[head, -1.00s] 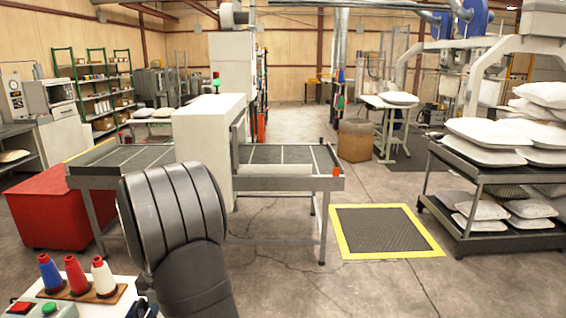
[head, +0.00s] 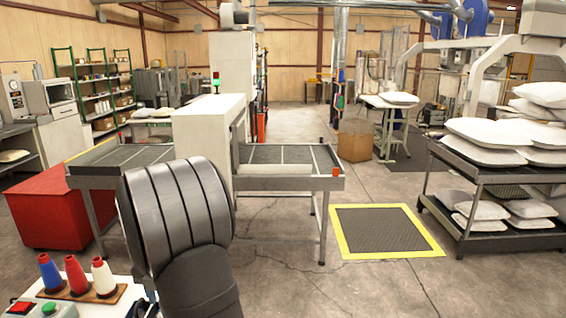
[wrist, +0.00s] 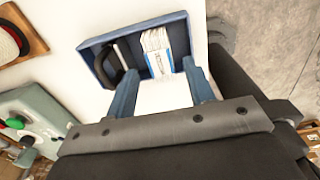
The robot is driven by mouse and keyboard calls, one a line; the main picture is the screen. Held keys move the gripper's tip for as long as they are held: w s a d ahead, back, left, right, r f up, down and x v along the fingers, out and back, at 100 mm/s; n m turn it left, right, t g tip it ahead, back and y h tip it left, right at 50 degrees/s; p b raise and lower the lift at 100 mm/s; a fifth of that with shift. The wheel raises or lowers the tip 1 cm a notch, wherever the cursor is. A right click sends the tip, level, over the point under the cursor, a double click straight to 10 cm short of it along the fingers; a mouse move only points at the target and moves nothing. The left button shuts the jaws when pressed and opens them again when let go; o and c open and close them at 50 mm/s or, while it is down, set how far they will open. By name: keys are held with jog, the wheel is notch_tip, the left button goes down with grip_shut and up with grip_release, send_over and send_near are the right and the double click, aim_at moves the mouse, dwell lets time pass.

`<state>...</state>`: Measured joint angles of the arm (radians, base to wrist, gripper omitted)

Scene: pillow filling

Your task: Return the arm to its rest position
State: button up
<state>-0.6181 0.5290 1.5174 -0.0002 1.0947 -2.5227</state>
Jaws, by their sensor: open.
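My gripper (wrist: 158,72) shows in the wrist view, with two blue-grey fingers set well apart and nothing between them. It hangs over a white tabletop (wrist: 60,62). Just beyond the fingertips is a blue tray (wrist: 186,38) holding a stack of white labels with blue print (wrist: 157,52) and a dark curved object (wrist: 103,66). I cannot tell how high the fingers are above the tray. In the head view, my dark arm rises from the bottom in front of the conveyor table; the gripper itself is not visible there.
Thread cones (head: 76,276) on a wooden base and a control box (head: 40,310) stand at the lower left. A conveyor table (head: 275,185) and red bin (head: 45,212) lie beyond my arm. A pillow rack (head: 490,178) is at the right. The floor around the yellow-edged mat (head: 388,253) is clear.

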notch_tip(320, 180, down, 6)
jog(key=shift+r, duration=0.2)
jog(key=shift+w+r, duration=0.1)
jog(key=shift+r, duration=0.2)
notch_tip(320, 180, up, 4)
jog(key=shift+f, duration=0.2)
jog(key=d+r, duration=0.7)
jog(key=d, duration=0.5)
jog(key=s+a+f+m, duration=0.1)
jog(key=s+a, duration=0.3)
jog(key=s, duration=1)
jog(key=s+a+f, duration=0.1)
jog(key=a+f, duration=0.1)
jog(key=a, duration=0.1)
jog(key=s+a+f, duration=0.1)
jog(key=a+f, duration=0.1)
jog(key=a, duration=0.1)
jog(key=s+a+f, duration=0.1)
jog(key=a+f, duration=0.2)
jog(key=a, duration=0.1)
notch_tip(320, 180, down, 2)
jog(key=shift+a, duration=0.15)
jog(key=shift+f, duration=0.55)
